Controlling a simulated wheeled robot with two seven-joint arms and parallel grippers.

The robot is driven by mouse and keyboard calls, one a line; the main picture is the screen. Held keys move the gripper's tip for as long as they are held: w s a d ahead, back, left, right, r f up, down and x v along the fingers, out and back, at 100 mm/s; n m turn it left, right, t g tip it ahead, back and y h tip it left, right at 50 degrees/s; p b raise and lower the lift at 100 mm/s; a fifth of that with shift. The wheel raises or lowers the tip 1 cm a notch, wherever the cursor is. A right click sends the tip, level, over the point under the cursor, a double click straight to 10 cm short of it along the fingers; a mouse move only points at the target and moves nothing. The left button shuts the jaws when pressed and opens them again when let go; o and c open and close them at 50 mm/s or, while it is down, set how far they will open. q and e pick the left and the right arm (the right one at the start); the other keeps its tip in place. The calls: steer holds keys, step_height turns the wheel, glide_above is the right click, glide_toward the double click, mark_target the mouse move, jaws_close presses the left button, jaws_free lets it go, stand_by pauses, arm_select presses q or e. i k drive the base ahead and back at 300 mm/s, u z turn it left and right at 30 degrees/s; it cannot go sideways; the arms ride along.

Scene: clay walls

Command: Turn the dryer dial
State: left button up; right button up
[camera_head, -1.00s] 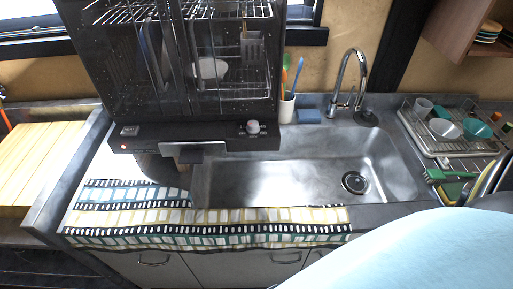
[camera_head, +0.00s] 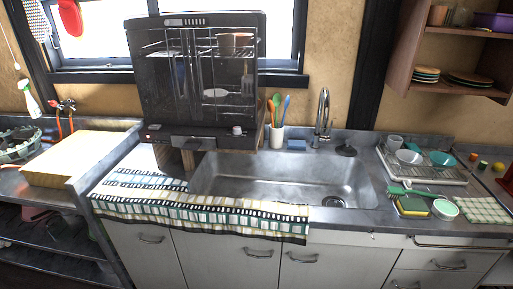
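The dryer (camera_head: 202,75) is a black box with a clear front, standing behind the left part of the sink. Dishes and wire racks show inside it. Its dial (camera_head: 237,131) is a small pale knob at the right end of the dark lower front panel. A handle sits in the middle of that panel. Which way the dial points is too small to tell. Neither of my grippers is in view. Nothing touches the dial.
The steel sink (camera_head: 285,177) lies in front and to the right of the dryer. A patterned cloth (camera_head: 200,212) covers the counter's front left. A utensil cup (camera_head: 277,136) stands right of the dryer, near the faucet (camera_head: 323,112). A dish rack (camera_head: 420,165) is further right.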

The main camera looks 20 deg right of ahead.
mark_target(236, 130)
steer(key=u, duration=0.75)
steer(key=i, duration=1.2)
steer(key=z, duration=0.25)
